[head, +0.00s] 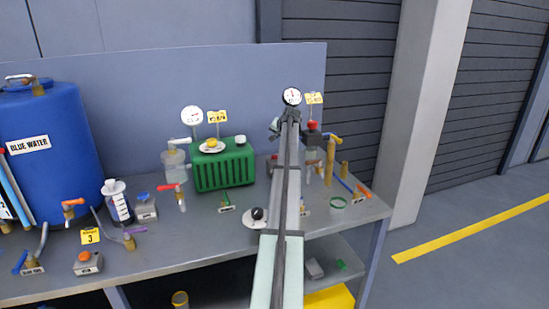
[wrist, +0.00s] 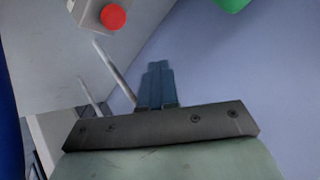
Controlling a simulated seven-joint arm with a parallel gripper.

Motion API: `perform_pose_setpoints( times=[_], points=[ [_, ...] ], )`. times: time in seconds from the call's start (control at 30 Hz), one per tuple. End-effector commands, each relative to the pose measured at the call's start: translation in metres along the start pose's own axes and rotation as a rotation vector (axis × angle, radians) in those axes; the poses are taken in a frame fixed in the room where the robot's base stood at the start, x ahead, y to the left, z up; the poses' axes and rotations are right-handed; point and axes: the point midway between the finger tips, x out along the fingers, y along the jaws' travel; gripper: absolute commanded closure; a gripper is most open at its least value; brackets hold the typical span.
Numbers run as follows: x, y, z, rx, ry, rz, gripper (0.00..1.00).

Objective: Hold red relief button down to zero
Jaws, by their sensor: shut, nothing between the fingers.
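A round red button (wrist: 113,17) sits on a pale block (wrist: 98,22) at the top of the wrist view. In the head view a red cap (head: 312,125) tops a dark fitting just right of my arm. I cannot tell for certain that it is the same button. A round white gauge (head: 292,97) stands above the end of my arm; its reading is too small to make out. My gripper (wrist: 158,68) is shut and empty, with its blue-grey fingertips apart from the red button in the picture. In the head view my arm largely hides the gripper.
A green ribbed tank (head: 223,170) and another white gauge (head: 192,115) stand left of my arm. A blue barrel (head: 48,150) fills the bench's left end. A black knob on a white disc (head: 258,214) is near the front edge.

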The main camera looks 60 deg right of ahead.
Motion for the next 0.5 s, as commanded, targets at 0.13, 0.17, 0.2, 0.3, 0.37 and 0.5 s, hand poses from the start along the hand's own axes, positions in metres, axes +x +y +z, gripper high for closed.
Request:
perform_pose_setpoints(
  times=[0.13,0.17,0.2,0.3,0.37,0.5],
  points=[
    [0.013,0.010,0.010,0.000,-0.002,0.001,1.00],
    [0.015,0.011,0.012,0.000,-0.002,0.001,1.00],
    [0.018,0.014,0.014,0.000,-0.002,0.001,1.00],
    [0.027,0.020,0.021,0.000,-0.001,0.001,1.00],
    [0.032,0.024,0.024,0.000,-0.001,0.001,1.00],
    [0.040,0.029,0.029,0.000,-0.001,0.001,1.00]
  ],
)
